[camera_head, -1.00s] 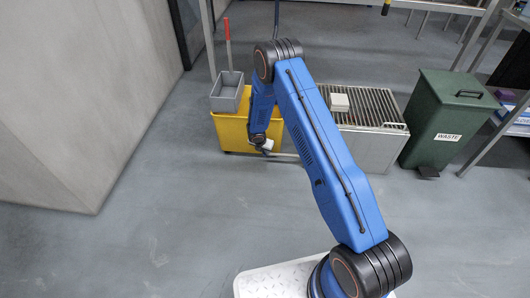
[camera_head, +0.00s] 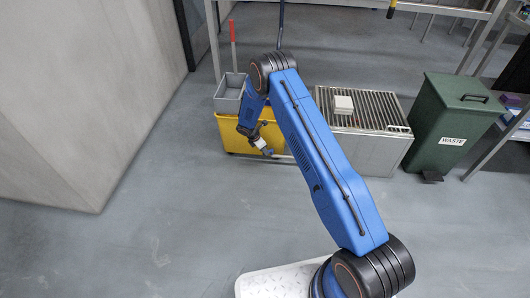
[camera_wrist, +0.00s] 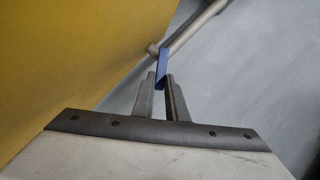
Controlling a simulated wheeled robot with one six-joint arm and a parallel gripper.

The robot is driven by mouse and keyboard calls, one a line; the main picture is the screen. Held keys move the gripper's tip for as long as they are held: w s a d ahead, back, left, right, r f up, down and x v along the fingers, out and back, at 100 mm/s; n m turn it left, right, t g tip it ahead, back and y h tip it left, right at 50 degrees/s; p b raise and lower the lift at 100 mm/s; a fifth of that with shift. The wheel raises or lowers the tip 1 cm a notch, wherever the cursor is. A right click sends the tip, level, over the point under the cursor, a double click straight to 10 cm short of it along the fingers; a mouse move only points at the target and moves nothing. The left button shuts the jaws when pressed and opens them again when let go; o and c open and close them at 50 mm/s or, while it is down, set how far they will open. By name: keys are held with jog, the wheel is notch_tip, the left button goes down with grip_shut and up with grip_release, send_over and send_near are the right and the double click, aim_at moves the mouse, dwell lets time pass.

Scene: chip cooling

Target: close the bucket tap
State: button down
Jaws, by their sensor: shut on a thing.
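The yellow bucket (camera_head: 229,131) stands on the floor at the upper left in the head view, partly hidden by my arm. Its yellow wall (camera_wrist: 80,60) fills the left of the wrist view. The tap's blue lever (camera_wrist: 162,66) stands between my fingertips beside a grey pipe (camera_wrist: 195,32) in the wrist view. My gripper (camera_wrist: 160,80) is shut on the blue lever. In the head view my gripper (camera_head: 267,151) is at the bucket's lower front; the lever is too small to make out there.
A grey wringer (camera_head: 230,92) with a red-handled tool sits on the bucket. A metal grated box (camera_head: 372,143) with a white block (camera_head: 343,104) on it stands to the right. A green waste bin (camera_head: 440,120) stands farther right. The floor in front is clear.

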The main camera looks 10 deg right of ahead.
jog(key=shift+w, duration=0.15)
dwell(0.4)
jog(key=c, duration=1.8)
grip_release()
jog(key=shift+o, duration=0.2)
jog(key=shift+r, duration=0.1)
jog(key=v, duration=1.7)
jog(key=shift+a, duration=0.15)
jog(key=shift+w+r, duration=0.1)
